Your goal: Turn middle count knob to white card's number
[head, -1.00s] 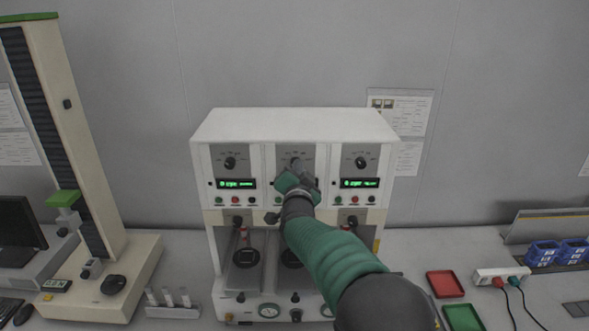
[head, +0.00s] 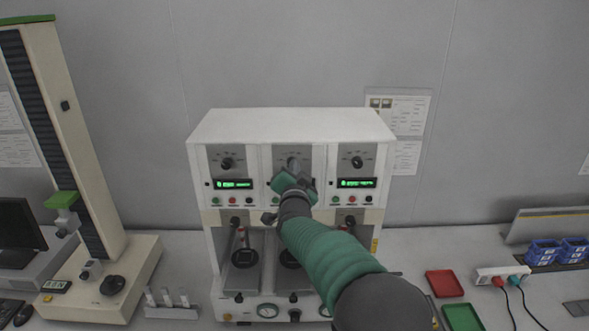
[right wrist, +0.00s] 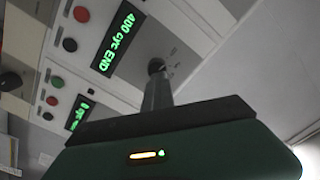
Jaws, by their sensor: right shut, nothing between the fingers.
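The white three-station machine (head: 292,125) has a dark count knob above a green display on each panel. The middle knob (head: 293,163) is mostly hidden behind my right gripper (head: 295,173) in the head view. In the right wrist view the knob (right wrist: 156,66) sits just beyond my shut, empty fingers (right wrist: 157,92); I cannot tell whether they touch it. The display (right wrist: 117,38) beside that knob reads "400 cyc END". The knob's pointer direction is not clear. I cannot pick out the white card or read its number. My left gripper is not in view.
The left knob (head: 227,163) and right knob (head: 357,162) flank the middle one closely. Red and green buttons sit below the displays. A red tray (head: 445,283) and green tray (head: 463,317) lie at right. A tall test stand (head: 62,130) stands at left.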

